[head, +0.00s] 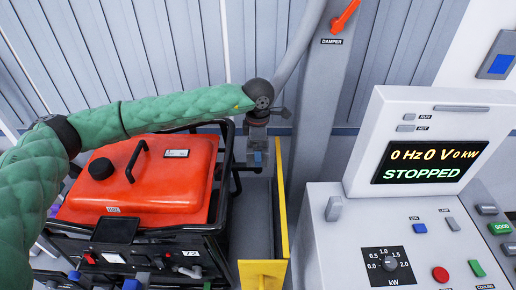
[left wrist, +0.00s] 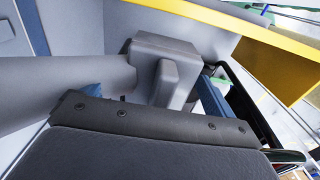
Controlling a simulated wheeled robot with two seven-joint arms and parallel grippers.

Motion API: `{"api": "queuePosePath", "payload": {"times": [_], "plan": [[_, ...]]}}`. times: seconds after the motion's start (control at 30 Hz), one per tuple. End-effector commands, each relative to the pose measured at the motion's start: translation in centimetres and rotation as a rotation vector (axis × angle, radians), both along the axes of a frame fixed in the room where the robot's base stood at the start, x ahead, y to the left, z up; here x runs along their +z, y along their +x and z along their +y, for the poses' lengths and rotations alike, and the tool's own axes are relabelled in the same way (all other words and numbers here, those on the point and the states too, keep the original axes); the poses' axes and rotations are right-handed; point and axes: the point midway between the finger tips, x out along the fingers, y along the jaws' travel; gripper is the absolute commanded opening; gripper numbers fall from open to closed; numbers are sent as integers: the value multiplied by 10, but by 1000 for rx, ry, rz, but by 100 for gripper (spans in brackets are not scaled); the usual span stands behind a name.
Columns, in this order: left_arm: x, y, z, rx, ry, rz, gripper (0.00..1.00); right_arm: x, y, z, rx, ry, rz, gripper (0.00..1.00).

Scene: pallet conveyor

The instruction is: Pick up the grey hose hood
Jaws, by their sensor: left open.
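The grey hose hood (left wrist: 160,52) is a blocky grey piece with a raised grip, joined to a thick grey hose (left wrist: 60,82) in the left wrist view. My left gripper (left wrist: 150,95) is open, with one blue fingertip on each side of the hood's raised grip. I cannot tell whether either finger touches it. In the head view my left gripper (head: 257,157) points down beside the red generator, below my dark wrist. The hose (head: 301,45) comes down from the top there, and my wrist and gripper hide most of the hood. My right gripper is not in view.
A red generator (head: 180,180) in a black frame stands left of the gripper. A yellow-edged guard (head: 281,205) is close on its right. A grey post (head: 335,100) with an orange damper lever (head: 345,16) and a control console (head: 350,220) reading STOPPED stand further right.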

Motion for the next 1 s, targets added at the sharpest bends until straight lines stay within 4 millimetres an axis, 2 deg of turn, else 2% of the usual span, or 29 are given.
{"api": "queuePosePath", "payload": {"times": [0.27, 0.5, 0.57, 0.83, 1.0], "plan": [[-2, 0, 0, 0, 0, 0, 89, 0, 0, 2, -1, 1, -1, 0], [-2, 0, 0, 0, 0, 0, 42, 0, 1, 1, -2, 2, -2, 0], [-1, 0, 0, 0, -1, -1, 34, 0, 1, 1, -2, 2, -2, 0], [1, 0, 0, 0, -1, -1, 34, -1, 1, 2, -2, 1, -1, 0], [18, 0, 0, 0, -1, -3, 34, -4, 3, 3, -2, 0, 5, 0]]}}
